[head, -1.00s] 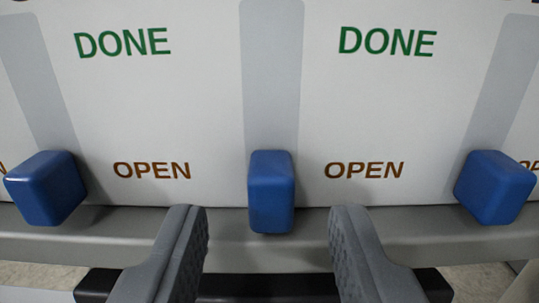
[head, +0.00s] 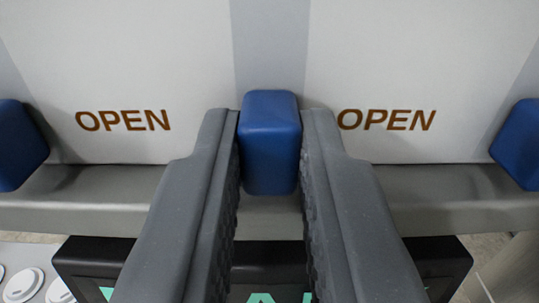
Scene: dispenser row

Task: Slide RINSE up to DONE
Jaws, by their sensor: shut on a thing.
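A blue slider knob (head: 270,140) stands at the bottom of its grey vertical track (head: 271,45), level with the brown OPEN labels. My gripper (head: 270,135) is shut on this middle knob, one grey finger against each side. No RINSE label shows, so I cannot tell from this view which name the held knob bears. The DONE labels are out of view.
Another blue knob (head: 15,145) is at the left edge and one more (head: 520,145) at the right edge, both at OPEN height. A grey ledge (head: 80,200) runs below the white panel. A black sign (head: 90,265) with green letters and white lids (head: 22,285) lie below.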

